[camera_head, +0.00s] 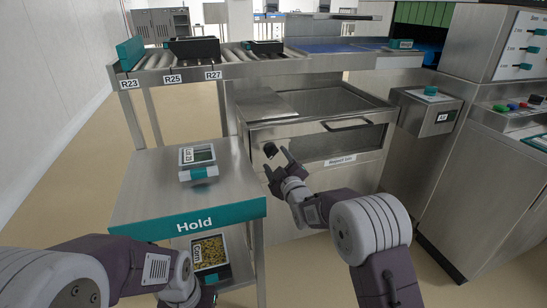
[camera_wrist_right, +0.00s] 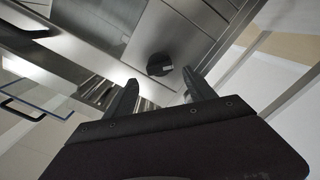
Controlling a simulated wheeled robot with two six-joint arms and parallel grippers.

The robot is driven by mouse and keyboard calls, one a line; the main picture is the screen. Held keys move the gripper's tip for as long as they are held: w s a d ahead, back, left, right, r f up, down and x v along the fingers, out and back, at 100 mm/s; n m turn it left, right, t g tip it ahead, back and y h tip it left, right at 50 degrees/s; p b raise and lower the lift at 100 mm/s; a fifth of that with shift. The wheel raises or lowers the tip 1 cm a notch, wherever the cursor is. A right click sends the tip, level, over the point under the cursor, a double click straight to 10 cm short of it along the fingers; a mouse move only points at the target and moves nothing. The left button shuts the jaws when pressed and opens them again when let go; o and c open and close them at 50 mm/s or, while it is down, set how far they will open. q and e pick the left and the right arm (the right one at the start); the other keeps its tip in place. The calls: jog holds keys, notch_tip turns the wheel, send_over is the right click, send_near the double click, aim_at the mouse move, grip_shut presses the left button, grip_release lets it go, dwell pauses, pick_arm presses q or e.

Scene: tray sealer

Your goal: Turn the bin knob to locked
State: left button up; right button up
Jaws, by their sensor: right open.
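The black round knob (camera_head: 270,150) sits on the front of the steel reject bin cabinet (camera_head: 300,133), left of its handle. In the right wrist view the knob (camera_wrist_right: 159,66) shows a small pale mark on its face. My right gripper (camera_head: 276,162) is open, with its fingertips just in front of the knob. In the wrist view the two fingers (camera_wrist_right: 160,80) point at the knob from either side, with nothing between them. I cannot tell if they touch it. My left gripper (camera_head: 207,297) is low by the Hold stand, mostly hidden by its arm.
The Hold table (camera_head: 140,190) at left carries a labelled tray (camera_head: 197,155); another tray of yellowish food (camera_head: 209,252) is on its lower shelf. A dark bar handle (camera_head: 346,125) sticks out right of the knob. A roller conveyor (camera_head: 220,62) runs behind.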

aim_at(272, 154)
jog(key=shift+b+x, duration=0.45)
jog(key=shift+x, duration=1.35)
jog(key=shift+c, duration=0.3)
grip_shut()
